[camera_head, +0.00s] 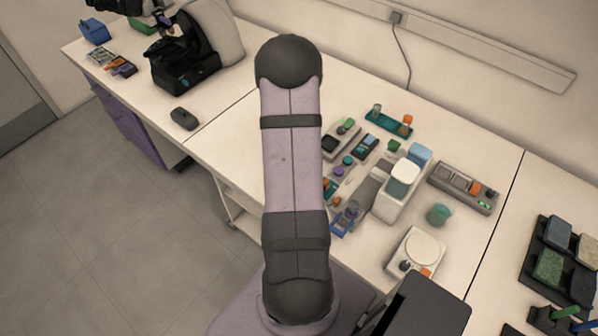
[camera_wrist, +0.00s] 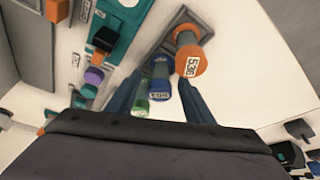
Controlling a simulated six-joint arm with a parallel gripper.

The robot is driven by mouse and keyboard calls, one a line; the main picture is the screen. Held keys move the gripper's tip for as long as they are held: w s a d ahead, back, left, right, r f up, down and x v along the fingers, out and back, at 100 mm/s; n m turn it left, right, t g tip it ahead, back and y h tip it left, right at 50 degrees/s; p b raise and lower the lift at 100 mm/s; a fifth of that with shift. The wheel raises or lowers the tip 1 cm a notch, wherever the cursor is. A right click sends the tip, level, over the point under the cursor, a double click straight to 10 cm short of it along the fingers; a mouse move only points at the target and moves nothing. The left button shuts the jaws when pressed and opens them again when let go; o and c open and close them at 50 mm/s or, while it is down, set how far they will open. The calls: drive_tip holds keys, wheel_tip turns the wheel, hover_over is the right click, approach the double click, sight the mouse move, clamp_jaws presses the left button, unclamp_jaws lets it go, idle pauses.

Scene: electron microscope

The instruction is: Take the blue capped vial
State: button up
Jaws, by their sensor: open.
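A blue capped vial (camera_wrist: 160,72) with a white label shows near the middle of the wrist view. My gripper (camera_wrist: 157,90) is open, with one dark finger on the left and one on the right; the blue vial appears in the gap between them. I cannot tell how far beyond the fingertips it is. A green vial (camera_wrist: 142,103) shows just left of the blue one. An orange capped vial (camera_wrist: 190,58) marked with a number stands just to its right, by a grey square holder. In the head view my arm hides the gripper, and I cannot single out the blue vial there.
A purple capped vial (camera_wrist: 93,78) and a teal rack (camera_wrist: 118,32) lie to the left in the wrist view. In the head view, a white bench device (camera_head: 399,185), a scale (camera_head: 415,252) and a green cup (camera_head: 439,214) crowd the bench. A microscope (camera_head: 190,60) stands far left.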

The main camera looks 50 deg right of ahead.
drive_tip(key=c, duration=1.1)
drive_tip(key=shift+r, duration=0.1)
wheel_tip(320, 180, up, 10)
drive_tip(key=p, duration=0.9)
